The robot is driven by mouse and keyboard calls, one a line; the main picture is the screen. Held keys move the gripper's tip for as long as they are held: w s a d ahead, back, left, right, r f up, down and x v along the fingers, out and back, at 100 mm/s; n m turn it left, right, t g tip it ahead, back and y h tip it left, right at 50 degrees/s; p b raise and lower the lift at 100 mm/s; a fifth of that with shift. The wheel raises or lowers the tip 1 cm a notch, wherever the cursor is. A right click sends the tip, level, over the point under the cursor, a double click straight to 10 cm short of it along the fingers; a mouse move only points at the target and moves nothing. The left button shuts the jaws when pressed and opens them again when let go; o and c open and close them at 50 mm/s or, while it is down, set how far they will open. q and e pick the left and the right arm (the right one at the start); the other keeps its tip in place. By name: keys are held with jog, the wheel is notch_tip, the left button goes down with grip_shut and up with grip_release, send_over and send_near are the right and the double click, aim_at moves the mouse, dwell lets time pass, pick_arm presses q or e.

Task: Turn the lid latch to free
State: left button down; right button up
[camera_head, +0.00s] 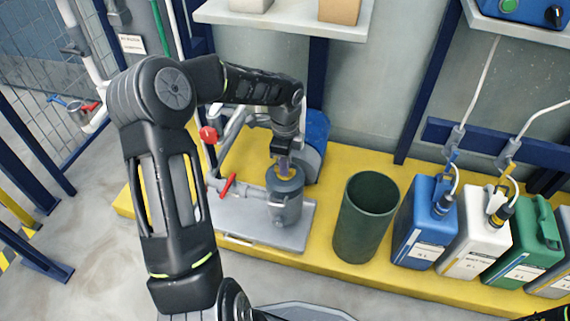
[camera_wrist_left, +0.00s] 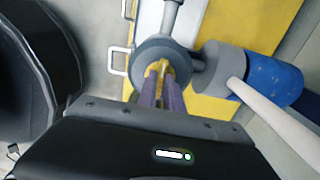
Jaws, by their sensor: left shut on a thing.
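The lid latch is a yellow piece (camera_head: 284,174) on top of a grey cylindrical housing (camera_head: 285,205). The housing stands on a grey base plate on the yellow platform. My left gripper (camera_head: 283,163) reaches down from above and is shut on the latch. In the left wrist view the two purple-grey fingers (camera_wrist_left: 162,90) close around the yellow latch (camera_wrist_left: 158,68) over the round grey lid (camera_wrist_left: 160,55). The fingers hide part of the latch, so its exact angle is unclear.
A red-handled valve (camera_head: 228,186) and pipes stand left of the housing. A blue motor (camera_head: 314,140) is behind it. A dark green open bin (camera_head: 366,215) stands to the right, then several jugs, starting with a blue one (camera_head: 423,228). A shelf (camera_head: 285,20) overhangs behind.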

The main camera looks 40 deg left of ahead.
pick_arm(q)
jog(key=shift+r+n, duration=0.1)
jog(key=shift+n, duration=0.2)
jog(key=shift+r+n+p, duration=0.1)
jog(key=shift+n+p, duration=1.15)
jog(key=shift+n, duration=0.15)
jog(key=n+p, duration=0.2)
jog(key=n, duration=0.3)
jog(key=shift+p, duration=0.35)
jog(key=n+p, duration=0.2)
jog(key=n, duration=0.2)
jog(key=shift+n, duration=0.4)
jog(key=n+p, duration=0.1)
jog(key=n, duration=0.3)
jog(key=shift+n+p, duration=0.3)
jog(key=shift+n, duration=0.1)
jog(key=shift+f, duration=0.2)
jog(key=c, duration=1.5)
grip_release()
